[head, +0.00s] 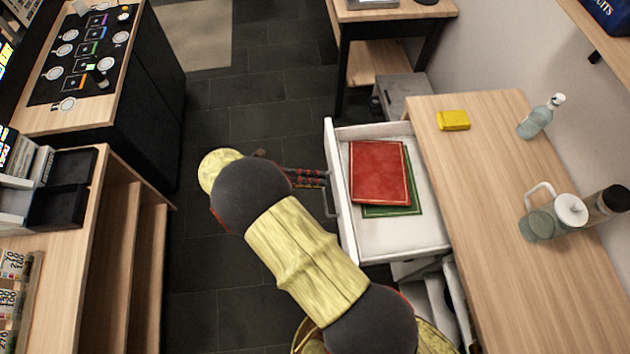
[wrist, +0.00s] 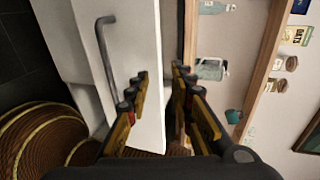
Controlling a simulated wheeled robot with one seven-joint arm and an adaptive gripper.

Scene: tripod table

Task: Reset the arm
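My arm reaches across the aisle, and my gripper (head: 318,178) is beside the front of an open white drawer (head: 385,240), close to its grey bar handle (head: 330,200). In the wrist view my gripper (wrist: 160,70) has its fingers apart, with nothing held between them. The white drawer front (wrist: 135,40) shows behind and between the fingers, and the handle (wrist: 107,52) is left of them. I cannot tell whether a finger touches the drawer. A red book (head: 380,172) lies on a green book (head: 415,195) inside the drawer.
The wooden desk (head: 480,180) right of the drawer carries a yellow item (head: 453,120), a spray bottle (head: 540,118), a pitcher (head: 553,215) and a dark-topped bottle (head: 607,203). A shelf unit (head: 120,240) and a dark counter (head: 150,80) stand left. Dark floor (head: 240,105) between is clear.

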